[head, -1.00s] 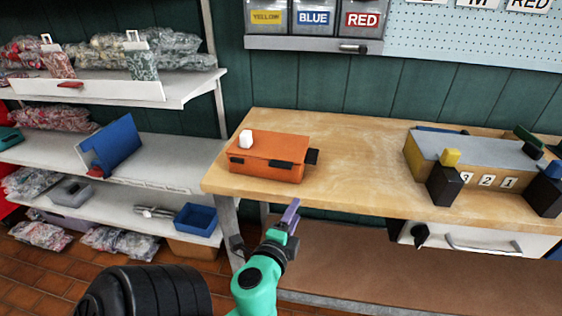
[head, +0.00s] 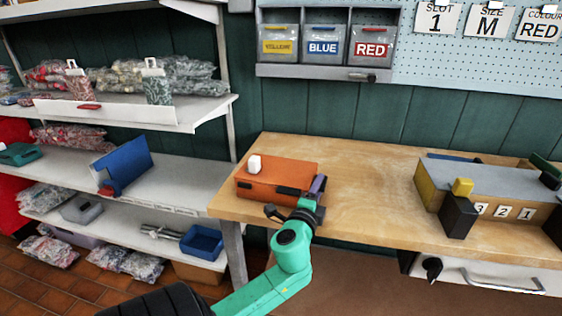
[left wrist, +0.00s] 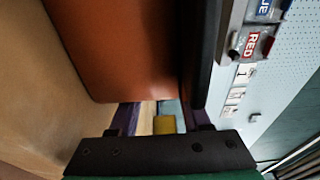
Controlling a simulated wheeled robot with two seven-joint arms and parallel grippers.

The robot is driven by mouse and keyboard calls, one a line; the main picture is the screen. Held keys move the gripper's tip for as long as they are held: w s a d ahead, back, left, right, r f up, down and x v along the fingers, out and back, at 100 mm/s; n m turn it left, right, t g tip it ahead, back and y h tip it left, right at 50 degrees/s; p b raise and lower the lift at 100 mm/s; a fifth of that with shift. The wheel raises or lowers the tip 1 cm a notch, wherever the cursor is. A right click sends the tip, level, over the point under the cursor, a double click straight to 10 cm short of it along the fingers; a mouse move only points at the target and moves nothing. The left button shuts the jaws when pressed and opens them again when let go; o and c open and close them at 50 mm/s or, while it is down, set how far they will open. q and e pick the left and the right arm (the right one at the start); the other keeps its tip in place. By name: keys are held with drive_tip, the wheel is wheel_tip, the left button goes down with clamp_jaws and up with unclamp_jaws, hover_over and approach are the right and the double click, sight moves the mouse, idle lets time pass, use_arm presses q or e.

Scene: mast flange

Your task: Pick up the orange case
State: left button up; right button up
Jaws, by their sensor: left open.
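Contact cannot be told. My right gripper is out of view.
The wooden bench (head: 365,185) is clear right of the case. A grey-topped fixture (head: 490,182) with number tags stands further right. Shelving (head: 165,180) with a blue holder and bags stands left. Labelled bins (head: 322,45) hang on the wall behind.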

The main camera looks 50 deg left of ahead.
use_arm(q)
drive_tip(key=shift+s, duration=0.1)
drive_tip(key=shift+c, duration=0.3)
clamp_jaws()
idle(1.0)
